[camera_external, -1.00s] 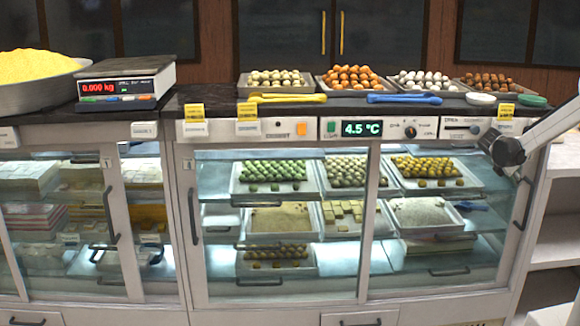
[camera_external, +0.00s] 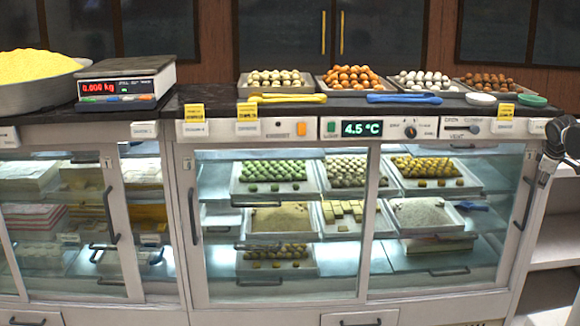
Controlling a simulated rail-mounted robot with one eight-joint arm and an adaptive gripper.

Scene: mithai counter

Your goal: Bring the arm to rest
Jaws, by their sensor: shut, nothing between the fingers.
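My arm shows only at the right edge of the picture, beside the right end of the glass counter (camera_external: 345,297). Its dark, rounded wrist joint is near the counter's top right corner. My gripper (camera_external: 543,182) hangs below that joint, small and dark, in front of the open shelving at the right. It is shut and holds nothing. It appears apart from the counter's right door handle, though the depth is hard to judge. The rest of my arm is out of the picture.
A scale (camera_external: 127,80) and a basin (camera_external: 38,95) are at left. White shelves (camera_external: 566,253) stand at right.

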